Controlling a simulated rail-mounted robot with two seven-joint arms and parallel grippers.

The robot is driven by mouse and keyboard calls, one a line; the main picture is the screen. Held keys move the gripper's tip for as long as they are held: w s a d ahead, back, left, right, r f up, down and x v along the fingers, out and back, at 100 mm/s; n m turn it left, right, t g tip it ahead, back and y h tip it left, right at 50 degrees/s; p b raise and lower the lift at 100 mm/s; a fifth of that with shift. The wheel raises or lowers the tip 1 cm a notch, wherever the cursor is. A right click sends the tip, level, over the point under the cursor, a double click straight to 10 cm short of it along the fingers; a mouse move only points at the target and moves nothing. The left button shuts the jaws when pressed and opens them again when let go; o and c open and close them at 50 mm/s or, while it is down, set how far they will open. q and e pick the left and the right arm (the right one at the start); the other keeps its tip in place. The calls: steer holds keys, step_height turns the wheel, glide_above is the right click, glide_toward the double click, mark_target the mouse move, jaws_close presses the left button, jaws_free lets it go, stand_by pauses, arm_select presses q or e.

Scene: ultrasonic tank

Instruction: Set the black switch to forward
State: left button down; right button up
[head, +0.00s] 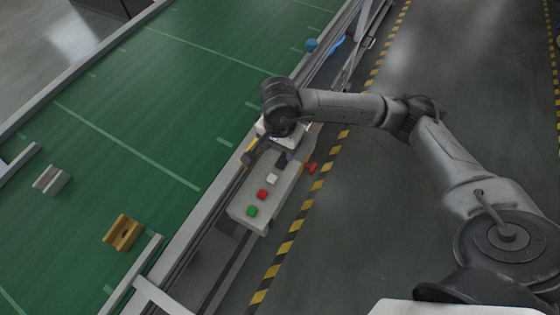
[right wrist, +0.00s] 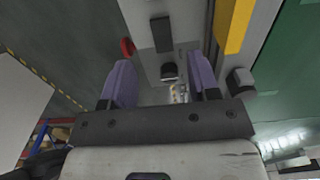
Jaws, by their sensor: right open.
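A pale control box (head: 247,212) stands beside the green conveyor, with green, red and white buttons on its top. My right gripper (head: 267,155) is over its far end, pointing down, and partly covers that end. In the right wrist view, its two purple fingers (right wrist: 162,82) are apart with nothing gripped. A short dark knob (right wrist: 168,72) shows between them, and a flat black piece (right wrist: 161,33) lies farther up the pale surface. I cannot tell which is the black switch or which way it is set. My left gripper is not in view.
A red knob (head: 310,168) sticks out from the box's right side; it also shows in the right wrist view (right wrist: 127,47). A grey block (head: 51,180) and an orange-brown block (head: 122,233) lie on the conveyor (head: 150,110). Floor to the right is open.

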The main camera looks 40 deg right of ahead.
mark_target(280, 165)
step_height(280, 165, down, 7)
steer(key=shift+r+b, duration=0.1)
steer(key=shift+b, duration=0.3)
steer(key=shift+f, duration=0.75)
